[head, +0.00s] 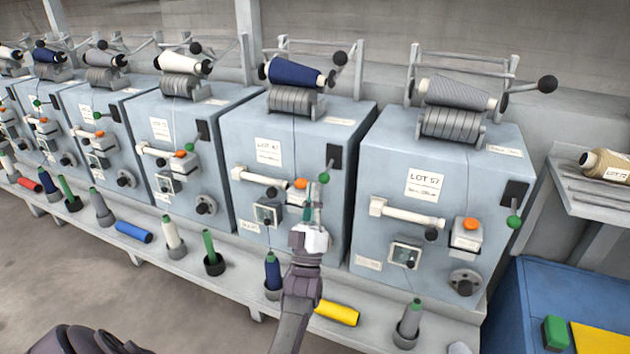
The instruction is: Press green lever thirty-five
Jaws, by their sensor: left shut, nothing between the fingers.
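A row of grey-blue spinning units carries small levers with green ball ends, each on a black plate. One green lever (324,178) is on the unit (235,140) in the middle right. Another green lever (514,221) is on the rightmost unit (380,160), labelled LOT 57. I cannot read a number thirty-five on any lever. My left gripper (314,200) is shut and empty, pointing up in front of the middle-right unit. Its tips appear just below that unit's green ball; I cannot tell whether they touch. It partly hides the box under the orange button (301,184). My right gripper is not in view.
Yarn cones, such as the dark blue one (296,73), sit on top of the units. A ledge (188,262) below holds several bobbins, including a yellow one (337,313). A blue bin (530,300) stands at the lower right.

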